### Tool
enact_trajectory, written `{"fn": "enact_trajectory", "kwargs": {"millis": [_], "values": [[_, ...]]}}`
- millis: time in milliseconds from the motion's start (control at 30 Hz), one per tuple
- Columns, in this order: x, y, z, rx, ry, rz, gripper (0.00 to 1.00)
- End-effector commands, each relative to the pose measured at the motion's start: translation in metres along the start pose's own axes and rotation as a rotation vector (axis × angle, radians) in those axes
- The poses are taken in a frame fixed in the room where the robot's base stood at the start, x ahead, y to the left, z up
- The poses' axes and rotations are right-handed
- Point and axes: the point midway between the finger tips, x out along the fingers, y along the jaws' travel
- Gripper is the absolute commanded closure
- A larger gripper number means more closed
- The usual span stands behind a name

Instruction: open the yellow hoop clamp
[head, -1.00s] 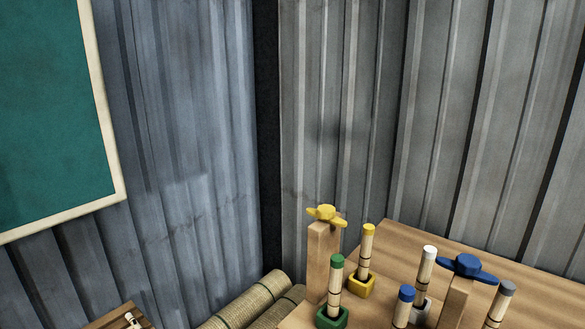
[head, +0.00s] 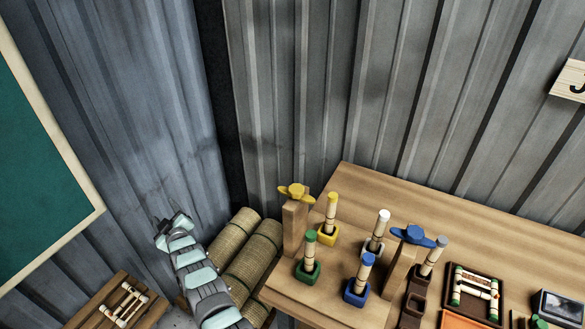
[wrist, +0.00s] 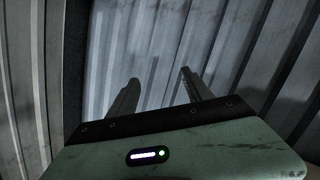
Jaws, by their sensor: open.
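The clamp is not in the wrist view.
The wooden workbench (head: 350,190) holds yellow, green, white and blue sockets with upright sticks, plus a blue winged clamp (head: 413,236). Rattan rolls (head: 243,255) lie between my arm and the bench. A low wooden table (head: 92,300) stands lower left. Corrugated walls stand close behind.

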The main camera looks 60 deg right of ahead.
Motion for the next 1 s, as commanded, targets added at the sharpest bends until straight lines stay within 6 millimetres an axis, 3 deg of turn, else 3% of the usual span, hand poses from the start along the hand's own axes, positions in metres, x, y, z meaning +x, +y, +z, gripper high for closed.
{"fn": "enact_trajectory", "kwargs": {"millis": [33,167,267,367,567,700,833,900,1000], "values": [[0.007,0.034,-0.012,-0.029,-0.066,-0.022,0.41],[0.012,0.09,-0.006,-0.11,-0.247,-0.118,0.41],[0.0,0.133,-0.002,-0.168,-0.383,-0.207,0.41],[-0.025,0.178,0.001,-0.221,-0.517,-0.305,0.41],[-0.113,0.273,-0.004,-0.298,-0.774,-0.522,0.41],[-0.193,0.328,-0.014,-0.318,-0.932,-0.682,0.41],[-0.253,0.362,-0.025,-0.315,-1.03,-0.793,0.41],[-0.275,0.371,-0.029,-0.309,-1.063,-0.836,0.41],[-0.292,0.376,-0.03,-0.304,-1.088,-0.872,0.41]]}}
